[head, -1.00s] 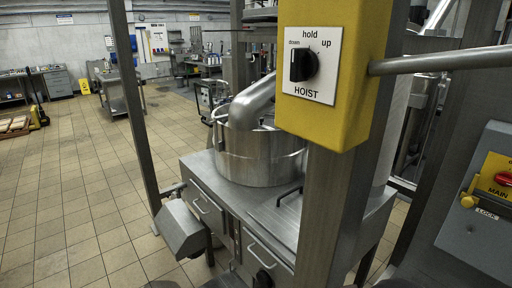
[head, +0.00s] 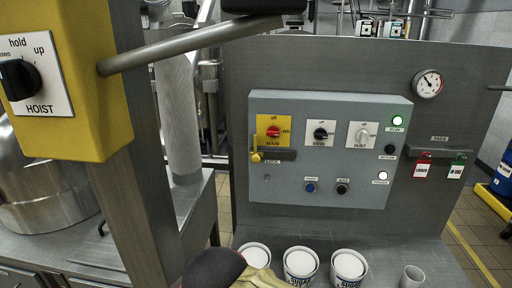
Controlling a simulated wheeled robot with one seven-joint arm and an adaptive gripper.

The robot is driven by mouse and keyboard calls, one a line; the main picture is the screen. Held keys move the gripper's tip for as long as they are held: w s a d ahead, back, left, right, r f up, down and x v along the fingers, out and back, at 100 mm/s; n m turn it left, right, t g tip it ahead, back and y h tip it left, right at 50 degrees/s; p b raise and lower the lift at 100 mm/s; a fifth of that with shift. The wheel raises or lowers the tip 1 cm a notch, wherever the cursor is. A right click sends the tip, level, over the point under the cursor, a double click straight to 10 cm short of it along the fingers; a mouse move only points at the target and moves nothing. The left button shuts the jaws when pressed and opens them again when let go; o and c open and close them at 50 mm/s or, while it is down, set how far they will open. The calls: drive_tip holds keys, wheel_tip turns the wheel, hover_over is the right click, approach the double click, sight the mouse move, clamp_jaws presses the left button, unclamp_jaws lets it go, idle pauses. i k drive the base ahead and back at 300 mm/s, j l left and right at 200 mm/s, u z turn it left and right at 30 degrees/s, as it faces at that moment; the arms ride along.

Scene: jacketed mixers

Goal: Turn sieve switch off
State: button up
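The sieve switch (head: 320,133) is a small black rotary knob on a white plate. It is the middle of three switches on the grey control box (head: 330,190); its label is small and blurred, and I cannot tell for sure which way its pointer is turned. The red main switch (head: 273,131) on a yellow plate is to its left, and the pale dust switch (head: 362,133) is to its right. My gripper is not recognisable in the head view. Nothing covers the sieve switch.
Run (head: 397,120) and power lamps (head: 382,176) glow white. A yellow hoist box (head: 75,100) on a post, with a slanting metal bar (head: 190,45), stands at left. Several white tubs (head: 300,262) and a cup (head: 412,276) stand below the panel. A gauge (head: 428,83) is at upper right.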

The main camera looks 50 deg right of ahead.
sight(319, 133)
drive_tip(key=z, duration=2.15)
